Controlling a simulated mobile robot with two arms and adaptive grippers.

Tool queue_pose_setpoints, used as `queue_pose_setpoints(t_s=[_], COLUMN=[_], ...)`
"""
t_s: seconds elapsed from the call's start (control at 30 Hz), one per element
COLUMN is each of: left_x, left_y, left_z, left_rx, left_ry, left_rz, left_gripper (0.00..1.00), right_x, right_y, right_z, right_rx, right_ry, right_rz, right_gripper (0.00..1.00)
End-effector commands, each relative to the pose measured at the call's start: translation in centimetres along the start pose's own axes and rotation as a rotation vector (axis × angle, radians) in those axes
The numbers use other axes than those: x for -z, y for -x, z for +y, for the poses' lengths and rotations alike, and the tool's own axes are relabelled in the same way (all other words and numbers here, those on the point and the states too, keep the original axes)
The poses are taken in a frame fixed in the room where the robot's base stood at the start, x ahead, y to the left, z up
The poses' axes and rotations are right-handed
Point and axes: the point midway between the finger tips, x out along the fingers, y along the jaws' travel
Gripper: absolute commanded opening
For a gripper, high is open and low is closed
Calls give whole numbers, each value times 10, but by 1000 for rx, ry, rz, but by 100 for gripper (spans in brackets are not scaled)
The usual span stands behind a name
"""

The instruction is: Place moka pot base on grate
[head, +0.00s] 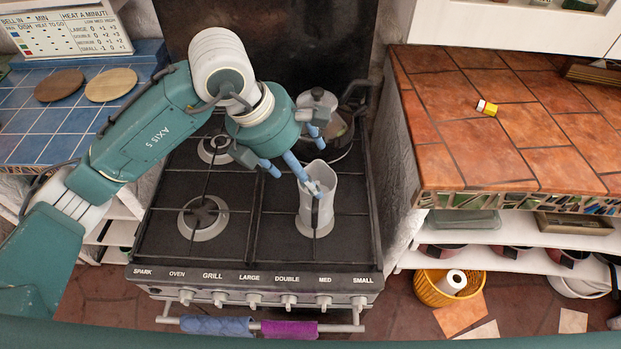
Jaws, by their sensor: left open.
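A tall light-grey metal vessel (319,210), which I take to be the moka pot base, stands upright at the front right burner of the black stove grate (257,225). Its open top faces up and a dark handle shows on its near side. My left gripper (292,172) is open, with blue fingers pointing down beside and just above the vessel's rim. One fingertip overlaps the rim in the picture; I cannot tell whether it touches. My right gripper is not in view.
A pot with a lid (338,130) stands at the back right burner, partly hidden by my left gripper. The left burners (203,216) are clear. A tiled counter (500,150) with a small yellow item (487,107) lies right, a blue-tiled counter (45,130) left.

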Motion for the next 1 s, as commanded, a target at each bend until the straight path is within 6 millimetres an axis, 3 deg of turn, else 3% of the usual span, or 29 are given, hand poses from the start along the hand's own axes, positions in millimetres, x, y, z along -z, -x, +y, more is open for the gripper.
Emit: queue_pose_setpoints(t_s=[0.2,0.33,1.0], left_x=[0,0,0], left_y=[40,54,60], left_z=[1,0,-1], left_rx=[-4,-1,1], left_ry=[-1,0,0], left_rz=[-2,-1,0], left_gripper=[82,82,82], right_x=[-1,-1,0], right_y=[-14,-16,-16], right_z=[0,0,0], right_rx=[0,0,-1], right_ry=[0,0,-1], right_rz=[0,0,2], right_gripper=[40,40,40])
